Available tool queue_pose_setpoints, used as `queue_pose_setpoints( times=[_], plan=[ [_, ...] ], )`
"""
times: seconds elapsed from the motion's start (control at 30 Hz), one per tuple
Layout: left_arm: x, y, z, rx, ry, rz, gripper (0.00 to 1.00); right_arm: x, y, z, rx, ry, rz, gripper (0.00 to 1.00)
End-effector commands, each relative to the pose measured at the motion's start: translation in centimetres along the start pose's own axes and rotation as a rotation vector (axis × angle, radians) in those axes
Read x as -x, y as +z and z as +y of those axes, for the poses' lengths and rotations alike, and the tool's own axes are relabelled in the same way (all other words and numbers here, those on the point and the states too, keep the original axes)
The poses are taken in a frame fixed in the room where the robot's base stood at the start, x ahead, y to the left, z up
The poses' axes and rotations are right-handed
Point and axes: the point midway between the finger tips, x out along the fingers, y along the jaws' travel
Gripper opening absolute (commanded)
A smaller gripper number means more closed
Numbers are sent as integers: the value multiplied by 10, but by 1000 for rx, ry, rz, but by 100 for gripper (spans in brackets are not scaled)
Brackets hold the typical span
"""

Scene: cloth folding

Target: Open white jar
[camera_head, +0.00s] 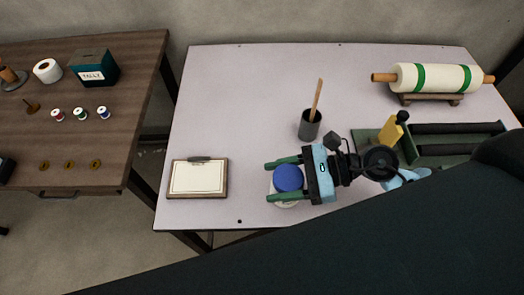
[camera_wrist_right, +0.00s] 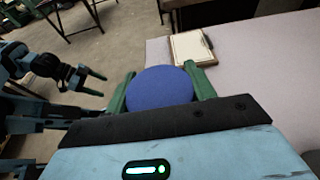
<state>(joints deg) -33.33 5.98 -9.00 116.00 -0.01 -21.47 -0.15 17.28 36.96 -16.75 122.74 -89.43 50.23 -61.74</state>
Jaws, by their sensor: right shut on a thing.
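The white jar (camera_head: 285,204) stands near the front edge of the light table, mostly hidden under its round blue lid (camera_head: 288,178). My right gripper (camera_head: 268,182) is shut on the blue lid, one green finger on each side of it. In the right wrist view the lid (camera_wrist_right: 160,88) sits between the two fingers (camera_wrist_right: 159,72), and the jar body is hidden below it. I cannot tell whether the lid is still seated on the jar. My left gripper (camera_wrist_right: 104,85) shows at the left of the wrist view, away from the jar, with its fingers apart and empty.
A clipboard (camera_head: 198,178) lies left of the jar. A dark cup (camera_head: 309,126) with a wooden stick stands behind it. A green tray (camera_head: 430,160) and a striped roll (camera_head: 435,78) are at the right. The table's back left is clear.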

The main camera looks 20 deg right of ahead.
Motion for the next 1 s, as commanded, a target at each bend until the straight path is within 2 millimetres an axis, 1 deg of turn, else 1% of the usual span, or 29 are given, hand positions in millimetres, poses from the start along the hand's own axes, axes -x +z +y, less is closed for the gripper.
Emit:
queue_pose_setpoints(
  times=[0.03,0.2,0.3,0.43,0.6,0.77,0.87,1.0],
  plan=[
    [1,0,0,0,0,0,77,-4,3,-13,4,-3,-5,0],
    [2,1,0,-1,-1,-4,77,-17,3,-49,2,-3,-6,0],
    [3,0,0,-1,-1,-3,77,-24,3,-69,1,-3,-4,0],
    [4,0,0,-1,-1,-3,77,-31,2,-88,1,-1,-3,0],
    [4,-1,0,-1,-1,-2,77,-35,1,-98,1,1,-2,0],
    [4,-1,0,-1,-2,-2,77,-35,0,-99,0,1,-2,0],
    [4,-1,0,-1,-2,-1,77,-38,-9,-99,-3,1,-2,0],
    [5,-1,0,-1,-2,-1,77,-43,-26,-99,-3,0,-3,0]
  ],
)
